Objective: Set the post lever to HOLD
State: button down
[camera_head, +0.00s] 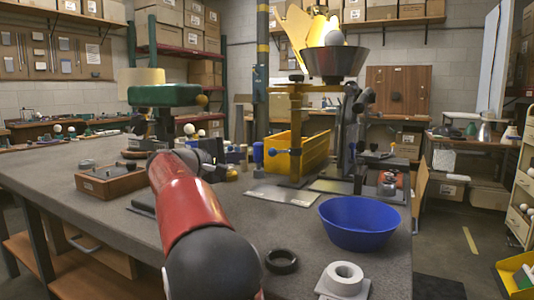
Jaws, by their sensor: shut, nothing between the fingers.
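My red arm reaches forward from the bottom over the grey table. My gripper (216,152) is a small dark shape beyond the arm, partly hidden by it; it is shut and empty. I cannot tell which part is the post lever, and no HOLD mark is legible.
A blue bowl (360,222), a black ring (281,261) and a pale block with a round collar (344,280) are at the front right. A yellow bin (312,152) and a dark funnel (335,63) stand behind. A wooden tray (108,184) is at left.

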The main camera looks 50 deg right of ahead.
jog(key=p, duration=0.2)
send_near(286, 151)
jog(key=w+d+f, duration=0.1)
jog(key=w+d, duration=0.3)
jog(key=w, duration=0.1)
jog(key=shift+s, duration=0.25)
jog(key=shift+s+f+b, duration=0.1)
jog(key=shift+b, duration=0.3)
